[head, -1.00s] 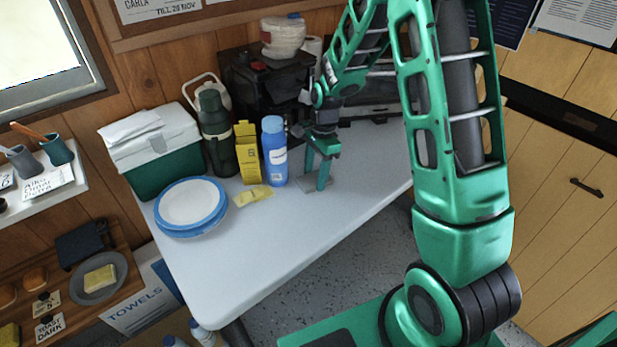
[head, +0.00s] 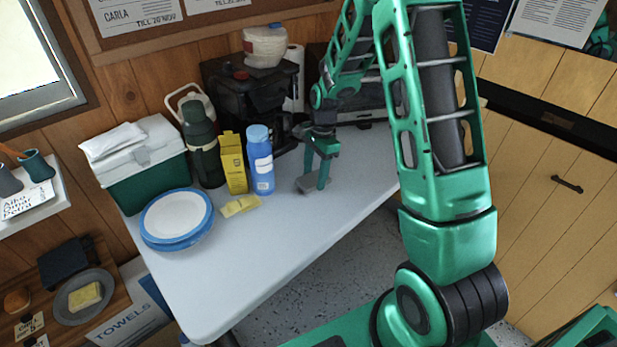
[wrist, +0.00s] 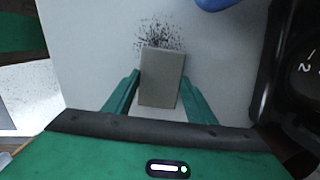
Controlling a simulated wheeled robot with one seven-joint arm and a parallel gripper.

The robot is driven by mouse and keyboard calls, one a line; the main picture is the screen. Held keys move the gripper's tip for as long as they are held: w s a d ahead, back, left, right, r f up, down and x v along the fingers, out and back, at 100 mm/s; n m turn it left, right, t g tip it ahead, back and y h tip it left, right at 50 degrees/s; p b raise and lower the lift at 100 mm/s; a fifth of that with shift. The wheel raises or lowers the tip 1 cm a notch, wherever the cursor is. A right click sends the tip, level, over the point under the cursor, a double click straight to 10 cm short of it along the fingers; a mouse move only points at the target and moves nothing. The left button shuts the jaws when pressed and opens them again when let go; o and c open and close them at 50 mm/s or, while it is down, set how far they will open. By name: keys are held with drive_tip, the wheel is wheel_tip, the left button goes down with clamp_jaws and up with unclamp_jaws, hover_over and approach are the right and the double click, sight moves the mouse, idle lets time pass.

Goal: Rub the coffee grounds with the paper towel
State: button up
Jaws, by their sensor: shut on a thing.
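My gripper (wrist: 160,92) is shut on a flat grey rectangular pad (wrist: 161,78). The pad could be the paper towel folded up, but I cannot tell its material. In the head view the pad (head: 311,184) is low at the table top under my gripper (head: 321,168); I cannot tell whether it touches. The coffee grounds (wrist: 158,30) are dark specks on the pale table, thickest at the pad's far edge in the wrist view. Part of them may be hidden under the pad. I cannot make them out in the head view.
Left of my gripper on the table (head: 245,262) stand a blue bottle (head: 260,165), yellow carton (head: 233,165), green flask (head: 202,150), yellow packet (head: 240,205) and blue-rimmed plates (head: 177,216). A black coffee machine (head: 255,95) and white roll (head: 294,75) are behind. The table's front is clear.

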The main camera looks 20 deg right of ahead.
sight(291, 197)
drive_tip(key=shift+w+d, duration=0.2)
drive_tip(key=shift+d, duration=0.35)
drive_tip(key=shift+w+d, duration=0.15)
drive_tip(key=shift+d, duration=0.4)
drive_tip(key=shift+a+f, duration=0.1)
drive_tip(key=shift+a, duration=0.05)
drive_tip(key=shift+s+a+r, duration=0.1)
drive_tip(key=shift+s+a, duration=0.3)
drive_tip(key=shift+a, duration=0.75)
drive_tip(key=shift+s+a+r, duration=0.1)
drive_tip(key=shift+s+a, duration=0.3)
drive_tip(key=shift+a, duration=0.8)
drive_tip(key=shift+s+a, duration=0.4)
drive_tip(key=shift+a, duration=0.75)
drive_tip(key=shift+s+a+f, duration=0.1)
drive_tip(key=shift+s+a, duration=0.2)
drive_tip(key=shift+a, duration=0.6)
drive_tip(key=shift+s+a+f, duration=0.1)
drive_tip(key=shift+s+a, duration=0.15)
drive_tip(key=shift+a, duration=0.65)
drive_tip(key=shift+r, duration=3.05)
wheel_tip(291, 197, up, 3)
